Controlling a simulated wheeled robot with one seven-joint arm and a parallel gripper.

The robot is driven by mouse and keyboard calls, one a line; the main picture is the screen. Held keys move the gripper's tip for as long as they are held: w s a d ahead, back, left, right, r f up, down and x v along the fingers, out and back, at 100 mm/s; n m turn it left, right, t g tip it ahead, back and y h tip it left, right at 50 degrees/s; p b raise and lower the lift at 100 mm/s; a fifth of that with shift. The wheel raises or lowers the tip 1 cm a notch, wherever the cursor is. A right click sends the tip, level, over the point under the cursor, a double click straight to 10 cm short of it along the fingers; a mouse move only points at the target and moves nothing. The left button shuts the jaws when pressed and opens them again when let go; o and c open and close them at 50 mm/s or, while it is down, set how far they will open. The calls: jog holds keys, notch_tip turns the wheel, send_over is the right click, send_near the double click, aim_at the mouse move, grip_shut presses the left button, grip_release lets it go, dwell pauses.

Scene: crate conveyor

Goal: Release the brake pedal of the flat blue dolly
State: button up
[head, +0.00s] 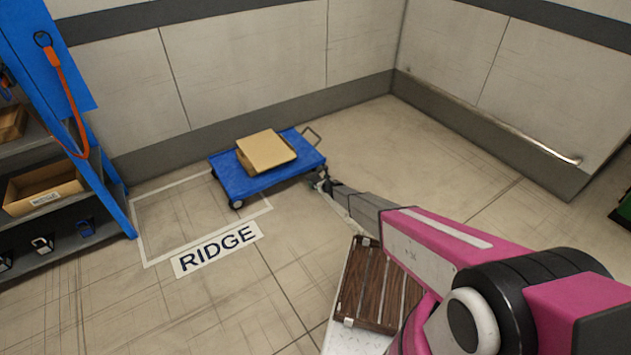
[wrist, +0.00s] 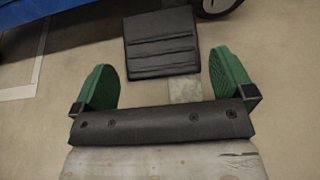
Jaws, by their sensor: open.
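The flat blue dolly (head: 235,181) stands on the floor by the back wall, with a cardboard box (head: 265,151) on its deck. Its blue edge (wrist: 60,25) also shows at the top left of the wrist view. The brake pedal (wrist: 162,45) is a black ribbed plate in the wrist view, beside a dark wheel (wrist: 215,5). My gripper (wrist: 163,72) is open, with its green fingers apart on either side of the pedal's near end. In the head view my gripper (head: 322,182) is at the dolly's front right corner, small and partly hidden by my arm.
A white floor outline (head: 148,240) with a RIDGE label (head: 217,248) lies left of the dolly. A blue shelf rack (head: 108,190) stands at the far left. A rail (head: 520,140) runs along the right wall. The floor right of the dolly is clear.

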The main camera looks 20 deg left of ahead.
aim_at(315, 179)
jog(key=x, duration=0.4)
jog(key=shift+s, duration=0.1)
jog(key=c, duration=1)
